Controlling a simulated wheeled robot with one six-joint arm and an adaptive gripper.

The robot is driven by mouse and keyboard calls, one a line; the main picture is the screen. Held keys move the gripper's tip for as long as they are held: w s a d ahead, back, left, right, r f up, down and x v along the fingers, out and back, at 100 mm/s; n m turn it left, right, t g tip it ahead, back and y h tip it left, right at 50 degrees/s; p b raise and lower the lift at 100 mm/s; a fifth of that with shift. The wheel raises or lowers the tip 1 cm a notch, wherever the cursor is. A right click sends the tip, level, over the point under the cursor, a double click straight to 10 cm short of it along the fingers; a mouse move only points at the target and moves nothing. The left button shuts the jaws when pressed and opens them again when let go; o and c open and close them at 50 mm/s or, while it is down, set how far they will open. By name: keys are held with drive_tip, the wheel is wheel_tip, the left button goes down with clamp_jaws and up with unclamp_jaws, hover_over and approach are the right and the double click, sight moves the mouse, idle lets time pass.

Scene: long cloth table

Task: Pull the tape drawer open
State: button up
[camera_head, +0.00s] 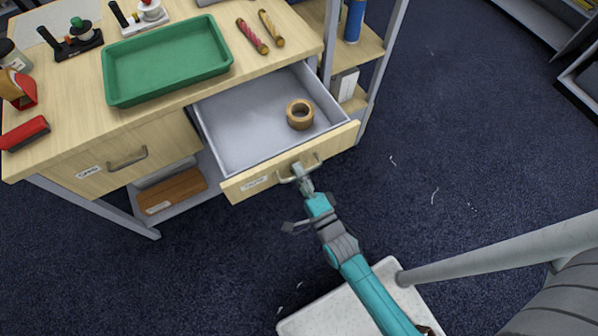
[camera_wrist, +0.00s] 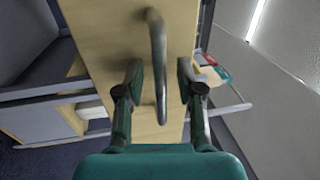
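The tape drawer (camera_head: 243,186) stands pulled out from the right side of the desk. A roll of brown tape (camera_head: 289,113) lies inside it, toward the right. The drawer front has a label at its left and a metal bar handle (camera_head: 317,160), which also shows in the wrist view (camera_wrist: 158,45). My gripper (camera_head: 300,172) is at the handle. In the wrist view my gripper's fingers (camera_wrist: 160,80) are open, one on each side of the handle, with a visible gap on both sides.
A second drawer (camera_head: 127,158), to the left, is shut. A green tray (camera_head: 165,62) and several small items stand on the desktop. A shelf post (camera_head: 382,75) rises right of the open drawer. The blue carpet (camera_head: 465,130) at the right is mostly clear.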

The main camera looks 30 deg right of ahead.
drive_tip(key=s+f, duration=0.2)
drive_tip(key=s, duration=0.9)
drive_tip(key=shift+s, duration=0.4)
drive_tip(key=shift+f, duration=0.1)
drive_tip(key=s+r+n+g, duration=0.5)
drive_tip(key=s+r+n, duration=0.8)
drive_tip(key=s+n, duration=0.4)
drive_tip(key=shift+d+n, duration=0.4)
drive_tip(key=shift+n, duration=0.1)
